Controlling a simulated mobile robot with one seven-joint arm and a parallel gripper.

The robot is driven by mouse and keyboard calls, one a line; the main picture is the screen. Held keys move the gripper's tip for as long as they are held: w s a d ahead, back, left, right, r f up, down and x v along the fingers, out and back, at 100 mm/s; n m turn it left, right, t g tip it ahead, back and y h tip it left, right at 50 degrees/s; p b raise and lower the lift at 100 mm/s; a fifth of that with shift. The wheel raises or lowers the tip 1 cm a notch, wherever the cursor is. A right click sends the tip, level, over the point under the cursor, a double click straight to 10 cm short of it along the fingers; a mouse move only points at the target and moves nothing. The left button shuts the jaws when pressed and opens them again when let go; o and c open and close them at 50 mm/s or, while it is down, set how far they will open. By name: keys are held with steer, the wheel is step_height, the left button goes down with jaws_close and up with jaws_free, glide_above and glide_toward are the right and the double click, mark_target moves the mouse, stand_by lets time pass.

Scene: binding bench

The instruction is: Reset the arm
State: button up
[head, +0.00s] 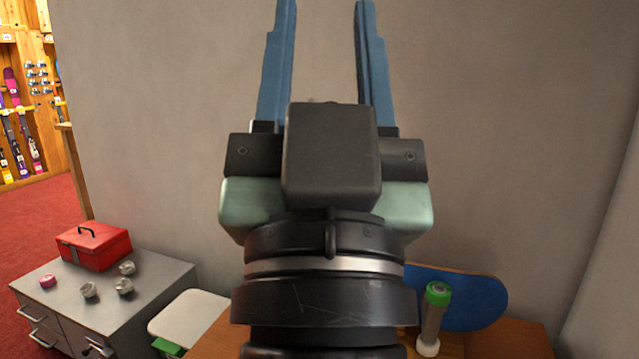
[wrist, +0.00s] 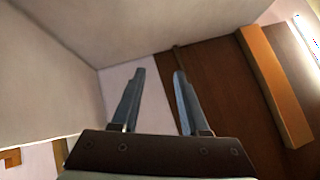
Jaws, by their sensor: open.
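My gripper (head: 325,30) is raised high in front of the head camera, with its two blue fingers pointing up. The fingers are spread apart with nothing between them. In the wrist view my gripper (wrist: 155,85) is also open and empty, facing a pale surface, a brown panel and an orange-brown beam. My arm hides the middle of the bench in the head view.
A wooden bench (head: 520,338) holds a blue board (head: 475,298) and a green-capped cylinder (head: 434,315). A white seat (head: 190,314) stands between. A grey wall (head: 520,130) is behind.

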step_height(320, 180, up, 40)
steer(key=s+p, duration=0.2)
steer(key=p, duration=3.6)
steer(key=shift+a+n, duration=0.2)
steer(key=shift+n, duration=0.2)
steer(key=shift+f, duration=0.1)
